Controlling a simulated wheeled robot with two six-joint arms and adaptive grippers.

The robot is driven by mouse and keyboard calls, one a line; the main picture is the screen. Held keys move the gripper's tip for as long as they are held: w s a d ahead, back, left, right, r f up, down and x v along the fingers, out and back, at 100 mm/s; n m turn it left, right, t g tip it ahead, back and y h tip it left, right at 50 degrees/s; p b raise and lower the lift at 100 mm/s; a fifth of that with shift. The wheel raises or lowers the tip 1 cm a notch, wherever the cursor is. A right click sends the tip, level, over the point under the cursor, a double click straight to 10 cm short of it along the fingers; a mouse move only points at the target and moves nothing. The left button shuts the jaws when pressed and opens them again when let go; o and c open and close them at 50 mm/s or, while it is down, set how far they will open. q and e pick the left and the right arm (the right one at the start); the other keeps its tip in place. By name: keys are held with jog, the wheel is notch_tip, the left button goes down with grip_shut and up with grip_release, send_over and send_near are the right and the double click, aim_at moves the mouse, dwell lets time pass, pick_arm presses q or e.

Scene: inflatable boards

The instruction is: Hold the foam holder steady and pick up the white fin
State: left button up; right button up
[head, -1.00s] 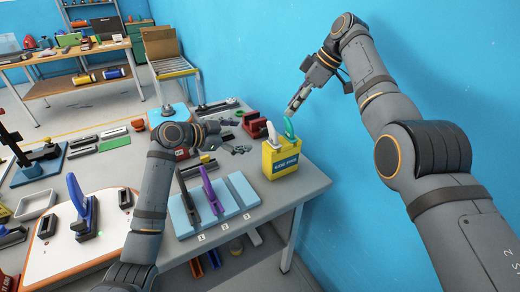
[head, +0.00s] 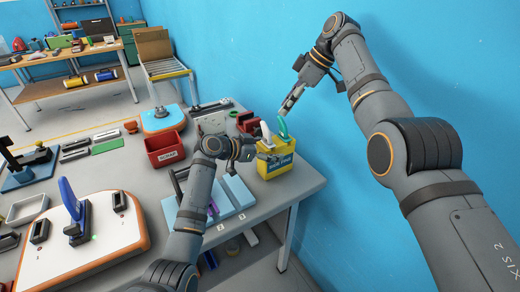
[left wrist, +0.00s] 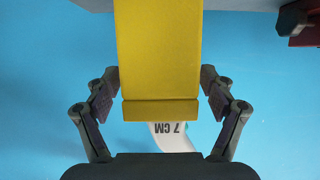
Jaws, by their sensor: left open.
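The yellow foam holder (head: 279,170) stands near the right edge of the table in the head view. The white fin (head: 267,133) and a green fin (head: 283,128) stand upright in its top. My left gripper (head: 264,150) is at the holder's left side. In the left wrist view, my left gripper (left wrist: 156,92) is open, with one finger on each side of the yellow holder (left wrist: 157,55) and gaps visible. The white fin, marked 7 CM, shows below the holder (left wrist: 172,138). My right gripper (head: 289,104) is above the green fin, pointing down; its jaw opening is unclear.
A blue rack (head: 238,191) with dark and purple fins is partly behind my left arm. A red bin (head: 165,150) stands left of that arm. A white board (head: 105,235) with a blue fin lies front left. The blue wall (head: 400,60) is close on the right.

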pick_arm(q)
jog(key=shift+w+d+f, duration=0.3)
jog(key=shift+w+d, duration=0.05)
jog(key=shift+d, duration=0.05)
jog(key=shift+c, duration=0.3)
